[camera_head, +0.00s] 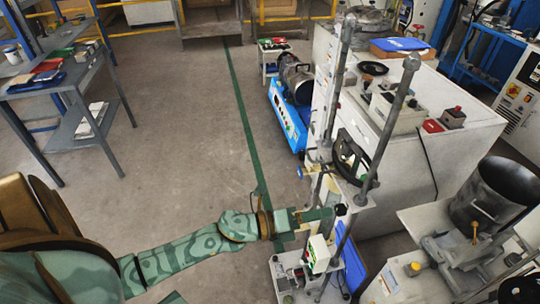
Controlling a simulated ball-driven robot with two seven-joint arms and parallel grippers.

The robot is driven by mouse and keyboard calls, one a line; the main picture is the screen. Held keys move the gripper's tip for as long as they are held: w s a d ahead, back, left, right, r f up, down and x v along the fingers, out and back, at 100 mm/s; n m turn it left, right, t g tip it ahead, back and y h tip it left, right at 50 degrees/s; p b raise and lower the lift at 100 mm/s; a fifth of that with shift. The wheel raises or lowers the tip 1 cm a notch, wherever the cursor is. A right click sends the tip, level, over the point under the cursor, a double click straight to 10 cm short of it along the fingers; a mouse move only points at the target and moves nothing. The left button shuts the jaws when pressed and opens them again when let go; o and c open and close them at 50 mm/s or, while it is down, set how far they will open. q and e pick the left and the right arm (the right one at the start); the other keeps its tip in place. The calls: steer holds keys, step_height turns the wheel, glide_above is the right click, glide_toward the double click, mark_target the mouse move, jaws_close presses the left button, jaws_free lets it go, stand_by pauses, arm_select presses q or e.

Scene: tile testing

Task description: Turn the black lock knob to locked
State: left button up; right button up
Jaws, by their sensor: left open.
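My left gripper (328,213) reaches in from the lower left and is open. Its fingertips are at a small black knob (341,209) on the upright testing machine (328,190). The knob looks to be right at the fingertips, partly covered by them. I cannot tell whether the fingers touch it or which way it is turned. A larger black handwheel (351,157) sits above the knob on the same machine. My right gripper is not in view.
Two tall grey posts (391,125) rise close to the gripper. A white cabinet (430,150) stands behind, and a metal pot (495,192) is at the right. A blue machine (288,118) stands farther back. The floor (170,130) at left is clear up to a grey shelf (60,85).

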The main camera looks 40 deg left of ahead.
arm_select(q)
steer(key=v, duration=1.2)
steer(key=shift+p, duration=0.35)
